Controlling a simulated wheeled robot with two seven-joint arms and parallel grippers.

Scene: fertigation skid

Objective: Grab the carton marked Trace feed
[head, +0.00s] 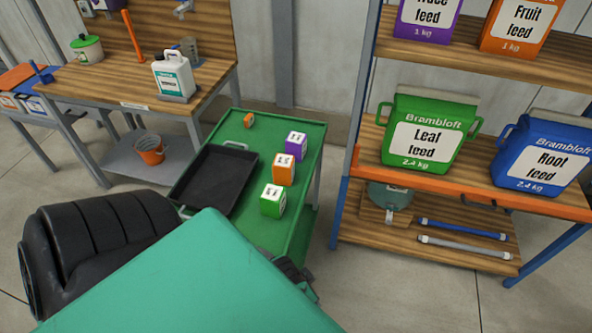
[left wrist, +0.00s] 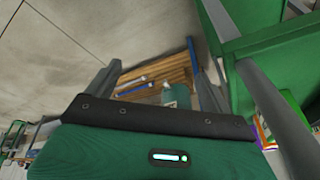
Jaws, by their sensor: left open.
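The purple carton marked Trace feed (head: 428,20) stands on the upper wooden shelf at the top of the head view. Its top is cut off by the picture edge. My left gripper (head: 302,278) is mostly hidden behind my teal arm cover, beside the green cart and well below and left of the carton. In the left wrist view its two grey fingers (left wrist: 158,88) are spread apart with nothing between them. That view does not clearly show the Trace feed carton. My right gripper is in neither view.
An orange Fruit feed carton (head: 522,22) stands right of Trace feed. The green cart (head: 232,130) holds a black tray (head: 212,180) and small boxes. Floor between cart and shelf is narrow.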

